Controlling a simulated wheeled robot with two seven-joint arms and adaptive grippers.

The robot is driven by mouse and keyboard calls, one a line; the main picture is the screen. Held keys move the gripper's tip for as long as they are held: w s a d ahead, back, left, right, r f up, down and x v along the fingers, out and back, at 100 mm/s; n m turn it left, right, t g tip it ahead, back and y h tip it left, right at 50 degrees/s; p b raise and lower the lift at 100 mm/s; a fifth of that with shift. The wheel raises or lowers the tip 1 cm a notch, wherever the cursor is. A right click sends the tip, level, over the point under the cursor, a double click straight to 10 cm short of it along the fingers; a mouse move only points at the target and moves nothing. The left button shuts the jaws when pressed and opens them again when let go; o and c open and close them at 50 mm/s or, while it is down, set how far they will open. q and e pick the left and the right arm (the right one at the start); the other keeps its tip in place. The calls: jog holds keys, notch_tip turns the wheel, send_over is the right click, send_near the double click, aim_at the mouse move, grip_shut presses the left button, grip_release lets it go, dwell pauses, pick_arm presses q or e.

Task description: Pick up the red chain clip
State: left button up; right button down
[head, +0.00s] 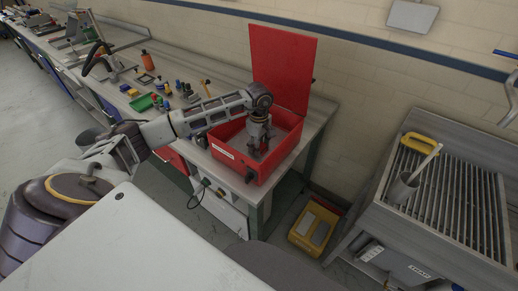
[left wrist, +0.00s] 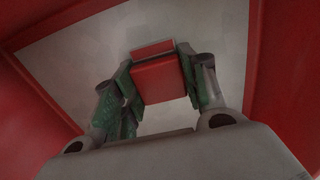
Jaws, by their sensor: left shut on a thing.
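The red chain clip (left wrist: 158,80) shows in the left wrist view as a small red block between the green-padded fingers. My left gripper (left wrist: 157,88) is shut on it, with a pad against each side. In the head view my left gripper (head: 258,148) points down inside an open red box (head: 228,156), and the clip is hidden there. The box's grey floor and red walls surround the gripper in the left wrist view. I cannot tell whether the clip touches the floor. My right gripper is in neither view.
The box's raised lid (head: 283,66) stands behind my left arm. The box sits near the end of a grey workbench (head: 318,118) with a green tray (head: 141,103) and several small items. A slatted metal table (head: 440,205) stands at right, and a yellow case (head: 315,226) lies on the floor.

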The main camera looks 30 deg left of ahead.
pick_arm(q)
jog(key=shift+r, duration=0.1)
jog(key=shift+r, duration=0.4)
notch_tip(320, 180, up, 7)
jog(key=shift+r+b, duration=0.2)
jog(key=shift+b, duration=0.5)
jog(key=shift+r, duration=0.8)
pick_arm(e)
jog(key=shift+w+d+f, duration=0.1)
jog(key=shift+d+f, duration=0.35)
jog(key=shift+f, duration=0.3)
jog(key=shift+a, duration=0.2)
